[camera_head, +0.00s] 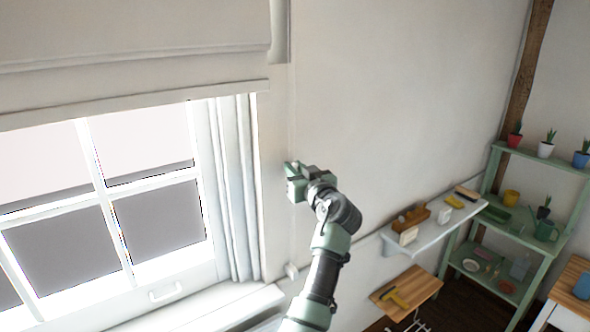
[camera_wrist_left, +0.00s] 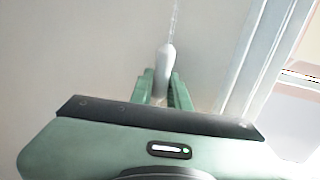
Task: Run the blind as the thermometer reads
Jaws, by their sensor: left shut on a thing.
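The pale blind (camera_head: 140,75) hangs across the top of the window (camera_head: 110,220), its lower bar just above the upper panes. A white cord pull (camera_wrist_left: 166,58) hangs on a thin cord (camera_wrist_left: 174,20) close to the wall, right of the window frame. My left gripper (camera_head: 294,172) is at the wall beside the window; in the left wrist view its green fingers (camera_wrist_left: 161,88) are shut on the lower part of the pull. In the head view the fingers and pull are too small to tell apart. I cannot make out a thermometer. My right gripper is not in view.
A white wall shelf (camera_head: 435,228) holds brushes and small blocks. Below it is a wooden board (camera_head: 405,293) with a yellow-handled tool. A green shelf unit (camera_head: 540,170) with potted plants stands at the right. The window sill (camera_head: 200,310) juts out below.

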